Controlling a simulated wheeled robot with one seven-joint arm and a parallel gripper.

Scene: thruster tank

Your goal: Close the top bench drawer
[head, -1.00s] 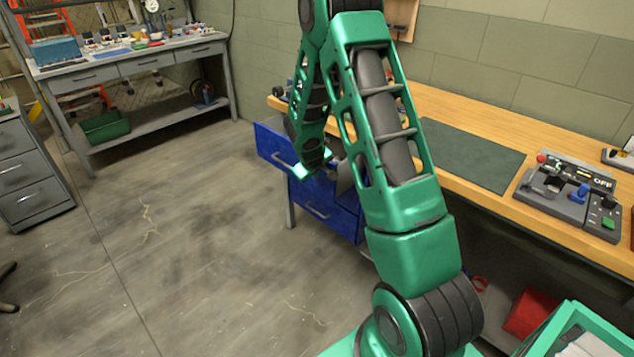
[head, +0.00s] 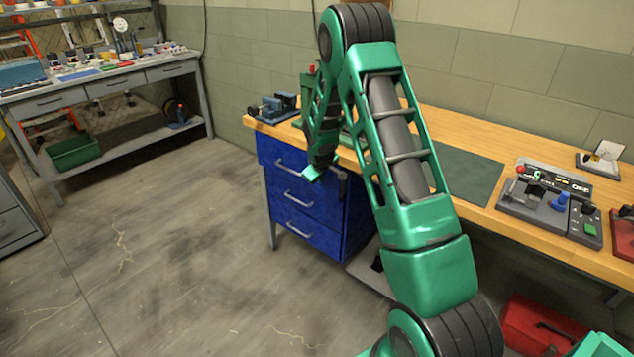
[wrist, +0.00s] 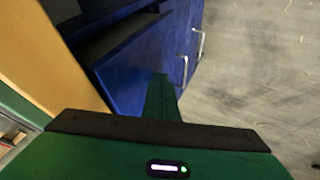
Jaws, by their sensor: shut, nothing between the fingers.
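The blue drawer unit (head: 335,235) hangs under the wooden bench at its left end. Its top drawer (head: 275,158) has a silver handle, and its front looks about in line with the drawers below; I cannot tell whether a small gap is left. My gripper (head: 314,174) is shut and empty, at the unit's right front corner, just below the bench edge. In the wrist view my green fingers (wrist: 162,98) point at the blue unit (wrist: 140,65), and two handles show to the right. I cannot tell whether they touch it. My arm hides part of the unit.
The wooden bench top (head: 450,125) carries a small vise (head: 275,107), a dark green mat (head: 465,175) and a control box (head: 550,200). A red box (head: 535,325) is on the floor at lower right. The floor (head: 170,250) left of the drawers is clear.

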